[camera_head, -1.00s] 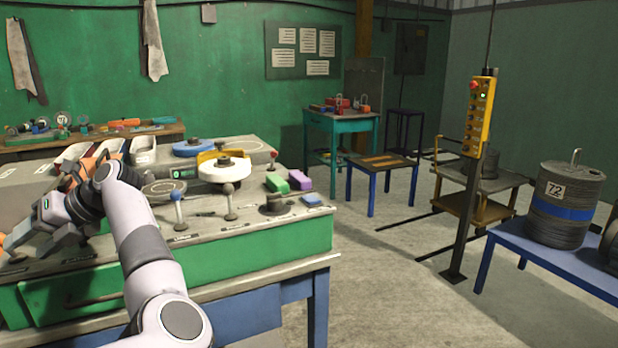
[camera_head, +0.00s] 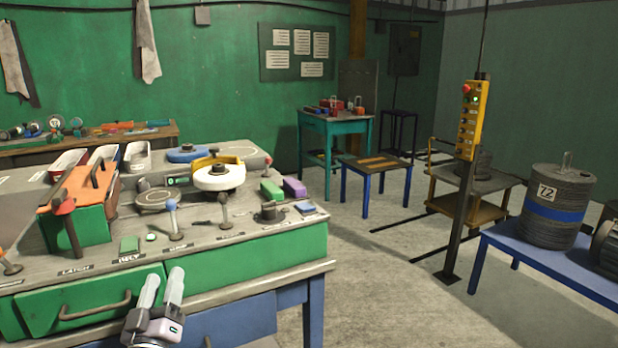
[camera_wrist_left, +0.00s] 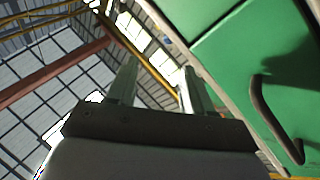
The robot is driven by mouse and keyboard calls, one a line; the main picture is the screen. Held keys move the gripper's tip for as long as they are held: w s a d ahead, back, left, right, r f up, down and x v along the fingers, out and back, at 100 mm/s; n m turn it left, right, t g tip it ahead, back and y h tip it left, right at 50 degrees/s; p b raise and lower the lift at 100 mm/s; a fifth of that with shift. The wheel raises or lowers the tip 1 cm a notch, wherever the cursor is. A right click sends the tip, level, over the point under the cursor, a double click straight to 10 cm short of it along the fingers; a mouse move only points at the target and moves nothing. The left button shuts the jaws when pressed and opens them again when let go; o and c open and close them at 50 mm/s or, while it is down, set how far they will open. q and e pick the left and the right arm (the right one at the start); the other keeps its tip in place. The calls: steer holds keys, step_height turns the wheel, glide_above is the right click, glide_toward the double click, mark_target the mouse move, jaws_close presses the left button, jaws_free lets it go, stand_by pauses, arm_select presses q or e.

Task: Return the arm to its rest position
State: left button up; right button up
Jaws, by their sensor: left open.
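My left gripper (camera_head: 162,290) shows at the bottom of the head view, in front of the green drawer front of the workbench. Its two pale fingers point up and are apart, with nothing between them. In the left wrist view the same fingers (camera_wrist_left: 155,85) stand apart and empty, with the green drawer front (camera_wrist_left: 255,60) and its dark handle (camera_wrist_left: 275,120) at the right. The rest of the left arm is out of the head view. My right gripper is not in view.
The workbench (camera_head: 285,240) carries levers, a white wheel (camera_head: 218,177) and an orange-topped green box (camera_head: 75,225). The drawer handle (camera_head: 95,308) sticks out left of my gripper. Bare floor (camera_head: 385,300) lies right of the bench.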

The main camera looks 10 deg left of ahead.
arm_select(q)
steer(key=s+d+f+m+g+h, duration=0.2)
steer(key=s+d+f+m+h, duration=0.25)
steer(key=f, duration=0.25)
steer(key=s+d+f+m+g+h, duration=0.3)
steer(key=d+f, duration=0.3)
steer(key=f, duration=0.2)
steer(key=s+d+f+m+g+h, duration=0.1)
steer(key=s+d+f+g, duration=0.2)
steer(key=s, duration=0.4)
steer(key=s+d+f+m+g+p, duration=0.1)
steer(key=s+d+f+m+g, duration=0.1)
steer(key=s+d+f, duration=0.3)
step_height(320, 180, down, 2)
steer(key=shift+s+f+g+h, duration=0.1)
steer(key=shift+s+g+h, duration=0.35)
steer(key=shift+s, duration=0.45)
steer(key=shift+m, duration=0.25)
